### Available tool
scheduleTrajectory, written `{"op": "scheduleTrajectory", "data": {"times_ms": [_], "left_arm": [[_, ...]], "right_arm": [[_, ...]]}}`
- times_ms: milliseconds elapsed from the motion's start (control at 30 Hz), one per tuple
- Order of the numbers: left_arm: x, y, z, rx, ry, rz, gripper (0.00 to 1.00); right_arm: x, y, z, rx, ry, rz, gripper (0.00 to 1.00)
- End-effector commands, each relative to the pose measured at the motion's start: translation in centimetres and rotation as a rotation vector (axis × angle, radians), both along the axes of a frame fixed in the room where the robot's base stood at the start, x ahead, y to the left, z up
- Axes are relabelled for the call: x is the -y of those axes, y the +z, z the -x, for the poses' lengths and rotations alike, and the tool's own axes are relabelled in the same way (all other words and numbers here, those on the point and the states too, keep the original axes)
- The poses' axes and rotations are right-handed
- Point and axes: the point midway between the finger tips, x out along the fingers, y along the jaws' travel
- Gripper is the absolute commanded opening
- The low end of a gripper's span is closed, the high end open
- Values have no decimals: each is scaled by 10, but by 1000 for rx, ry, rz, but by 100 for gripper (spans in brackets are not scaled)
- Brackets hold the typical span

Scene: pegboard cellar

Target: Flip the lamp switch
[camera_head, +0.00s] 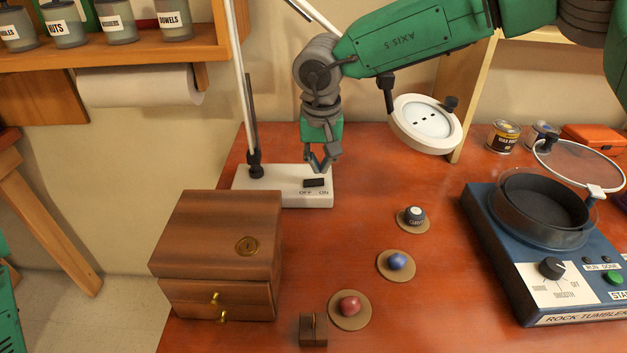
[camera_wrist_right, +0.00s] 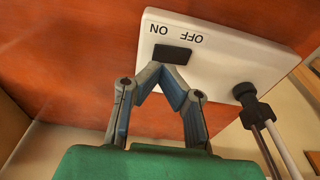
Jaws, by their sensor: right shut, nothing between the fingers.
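The lamp's white base (camera_head: 285,197) stands on the red-brown table behind the wooden box. Its black rocker switch (camera_head: 314,183) sits on top, beside the words OFF and ON. My right gripper (camera_head: 321,164) is shut and empty, its fingertips just above and behind the switch. In the wrist view the tips of the right gripper (camera_wrist_right: 164,72) meet at the edge of the switch (camera_wrist_right: 172,54). I cannot tell whether they touch it. The lamp's pole (camera_head: 240,90) rises from the base, and a round white head (camera_head: 428,123) hangs to the right. My left gripper is out of view.
A wooden box (camera_head: 215,235) with drawers stands in front of the base. Red (camera_head: 350,306), blue (camera_head: 398,261) and dark (camera_head: 414,215) round pieces sit on brown discs. A rock tumbler (camera_head: 545,250) stands at right. The table between the base and tumbler is mostly clear.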

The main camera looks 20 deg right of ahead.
Motion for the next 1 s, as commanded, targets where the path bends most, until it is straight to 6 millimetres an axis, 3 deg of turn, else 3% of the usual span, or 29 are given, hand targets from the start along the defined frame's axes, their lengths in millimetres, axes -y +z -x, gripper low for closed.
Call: {"op": "scheduleTrajectory", "data": {"times_ms": [1000], "left_arm": [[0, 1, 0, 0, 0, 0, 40]], "right_arm": [[0, -14, 0, 0, 0, 1, 0]]}}
